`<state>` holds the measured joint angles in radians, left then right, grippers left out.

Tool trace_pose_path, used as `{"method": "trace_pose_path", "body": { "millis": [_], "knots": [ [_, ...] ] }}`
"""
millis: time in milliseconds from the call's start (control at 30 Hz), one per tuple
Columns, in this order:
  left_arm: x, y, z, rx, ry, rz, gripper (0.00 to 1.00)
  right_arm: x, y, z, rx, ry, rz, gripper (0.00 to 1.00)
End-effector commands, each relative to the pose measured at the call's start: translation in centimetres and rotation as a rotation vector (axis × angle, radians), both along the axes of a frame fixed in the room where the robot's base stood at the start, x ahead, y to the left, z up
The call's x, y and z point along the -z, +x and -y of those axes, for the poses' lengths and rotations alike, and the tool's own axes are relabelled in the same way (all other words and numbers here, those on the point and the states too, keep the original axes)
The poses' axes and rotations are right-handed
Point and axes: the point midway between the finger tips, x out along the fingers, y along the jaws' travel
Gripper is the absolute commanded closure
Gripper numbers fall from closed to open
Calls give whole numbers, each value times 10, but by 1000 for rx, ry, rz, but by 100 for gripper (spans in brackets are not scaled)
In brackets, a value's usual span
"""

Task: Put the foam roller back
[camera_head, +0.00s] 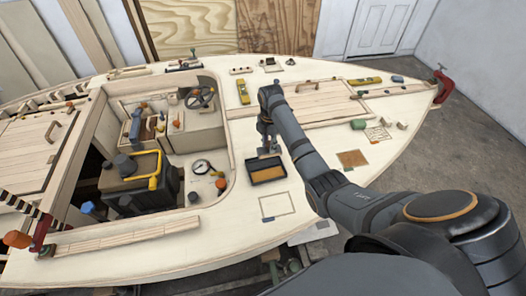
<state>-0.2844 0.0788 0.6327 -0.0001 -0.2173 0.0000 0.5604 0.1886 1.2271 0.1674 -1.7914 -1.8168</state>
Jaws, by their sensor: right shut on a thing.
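My right gripper (268,146) points down over the deck, just above the far edge of a black tray (268,180) with a tan inside. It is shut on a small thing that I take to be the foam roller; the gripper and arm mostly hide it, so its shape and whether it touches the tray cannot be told. My left gripper is out of view.
The cockpit opening (165,150) left of the tray holds a dark machine with a yellow handle (155,182) and a small wheel (199,98). A red clamp (440,85) grips the bow.

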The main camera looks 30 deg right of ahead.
Motion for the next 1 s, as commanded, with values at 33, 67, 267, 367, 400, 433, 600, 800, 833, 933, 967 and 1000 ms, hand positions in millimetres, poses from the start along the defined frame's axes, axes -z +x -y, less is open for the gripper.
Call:
{"method": "trace_pose_path", "body": {
  "millis": [33,67,267,367,400,433,600,800,833,933,967,1000],
  "knots": [
    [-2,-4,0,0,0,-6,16,5,4,-5,-1,1,0,100],
    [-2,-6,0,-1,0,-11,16,8,5,-8,-2,1,0,100],
    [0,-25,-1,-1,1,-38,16,21,11,-14,0,-1,2,100],
    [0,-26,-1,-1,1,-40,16,23,12,-15,0,0,1,100],
    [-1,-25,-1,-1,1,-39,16,26,14,-19,-1,1,1,100],
    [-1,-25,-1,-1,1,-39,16,31,14,-20,-1,1,-1,100],
    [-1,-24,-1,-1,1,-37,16,55,14,-18,-1,-1,1,100],
    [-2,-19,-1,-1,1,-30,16,57,14,-18,-1,-2,2,100],
    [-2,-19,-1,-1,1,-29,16,57,14,-18,-1,-2,2,100],
    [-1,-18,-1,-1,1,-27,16,59,14,-18,-1,-1,1,100],
    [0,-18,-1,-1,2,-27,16,61,14,-18,-1,-1,1,100],
    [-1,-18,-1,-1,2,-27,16,60,14,-18,-1,-1,1,68]
  ]
}}
